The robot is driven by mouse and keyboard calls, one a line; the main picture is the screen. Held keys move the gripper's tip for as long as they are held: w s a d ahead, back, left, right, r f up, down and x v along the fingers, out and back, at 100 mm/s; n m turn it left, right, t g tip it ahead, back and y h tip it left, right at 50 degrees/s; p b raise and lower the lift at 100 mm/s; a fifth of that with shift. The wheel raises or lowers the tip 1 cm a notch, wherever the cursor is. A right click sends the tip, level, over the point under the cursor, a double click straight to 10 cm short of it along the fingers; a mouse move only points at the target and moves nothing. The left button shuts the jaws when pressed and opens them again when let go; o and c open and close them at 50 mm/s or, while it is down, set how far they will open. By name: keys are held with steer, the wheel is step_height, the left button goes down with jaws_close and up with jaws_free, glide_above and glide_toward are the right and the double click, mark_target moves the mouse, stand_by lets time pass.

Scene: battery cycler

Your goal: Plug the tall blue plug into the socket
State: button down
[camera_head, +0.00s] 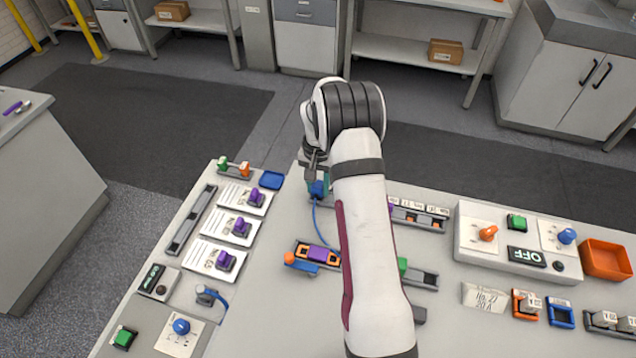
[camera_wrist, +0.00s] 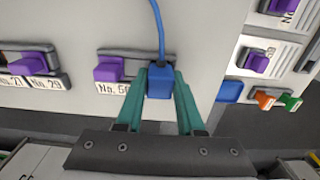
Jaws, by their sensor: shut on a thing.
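The tall blue plug (camera_head: 317,189) is between the fingers of my gripper (camera_head: 316,178), close to the back edge of the bench. In the wrist view the plug (camera_wrist: 160,83) is gripped between two teal fingers (camera_wrist: 160,97), with its blue cable running away from it. A dark rack (camera_wrist: 135,54) lies right beyond the plug, with a purple plug (camera_wrist: 108,69) in its left part. The blue plug overlaps the rack's right part, so the place under it is hidden. I cannot tell whether the plug touches it or is seated.
An orange unit with a purple block (camera_head: 318,254) lies nearer on the bench. Left are white cards with purple plugs (camera_head: 240,228) and a grey plug on a blue cable (camera_head: 208,297). Right are a control box (camera_head: 515,240) and an orange bin (camera_head: 606,260). My arm hides the bench's middle.

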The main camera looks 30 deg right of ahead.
steer(key=shift+f, duration=0.2)
steer(key=shift+c, duration=2.2)
jaws_free()
step_height(320, 180, up, 15)
steer(key=s+a+r+n, duration=0.1)
steer(key=s+a+r, duration=0.5)
steer(key=a, duration=0.1)
steer(key=s+a, duration=0.4)
steer(key=s, duration=0.4)
steer(key=s+a+f+n+y, duration=0.1)
steer(key=s+a, duration=0.4)
steer(key=s, duration=0.4)
steer(key=s+a+n, duration=0.1)
steer(key=s+a, duration=0.3)
steer(key=s, duration=0.4)
steer(key=shift+s+a+f+y, duration=0.15)
steer(key=shift+s+a+y, duration=0.1)
steer(key=shift+s+y, duration=0.15)
